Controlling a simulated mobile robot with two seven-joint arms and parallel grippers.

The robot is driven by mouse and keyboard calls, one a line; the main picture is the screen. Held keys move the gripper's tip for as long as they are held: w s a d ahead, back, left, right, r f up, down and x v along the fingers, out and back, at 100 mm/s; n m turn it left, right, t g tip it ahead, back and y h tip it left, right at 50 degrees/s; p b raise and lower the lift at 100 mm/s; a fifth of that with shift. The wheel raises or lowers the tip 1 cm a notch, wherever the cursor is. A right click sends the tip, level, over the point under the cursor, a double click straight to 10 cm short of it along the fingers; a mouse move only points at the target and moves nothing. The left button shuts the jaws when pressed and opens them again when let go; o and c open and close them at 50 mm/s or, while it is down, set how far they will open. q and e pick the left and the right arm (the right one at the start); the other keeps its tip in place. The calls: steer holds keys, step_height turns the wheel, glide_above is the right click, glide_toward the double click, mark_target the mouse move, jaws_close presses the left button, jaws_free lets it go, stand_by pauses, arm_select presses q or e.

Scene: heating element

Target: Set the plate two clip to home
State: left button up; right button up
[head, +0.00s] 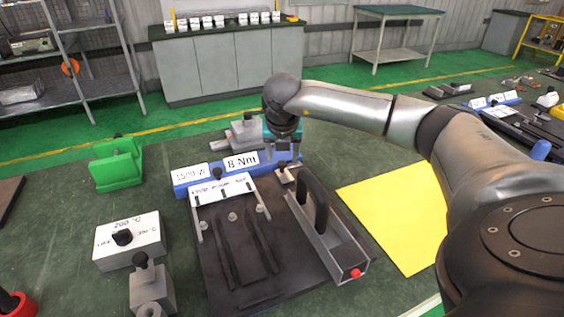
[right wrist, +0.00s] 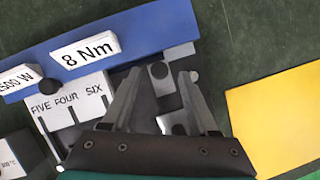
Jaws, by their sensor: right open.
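My right gripper (head: 285,159) is over the far right part of the dark board (head: 285,240). In the right wrist view its two fingers (right wrist: 160,76) are spread, with nothing gripped between them. A small pale block (head: 285,176) sits just below the fingers. My left gripper is not in view.
A grey channel with a black handle (head: 312,205) and red end stands close right of the gripper. The blue bar (head: 207,172) carries "1500 W" and "8 Nm" labels. A white labelled plate (head: 222,188) lies left. A yellow sheet (head: 390,220) is flat at right.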

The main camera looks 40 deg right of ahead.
mark_target(284, 171)
steer(key=shift+x, duration=1.2)
jaws_close()
stand_by(0.6)
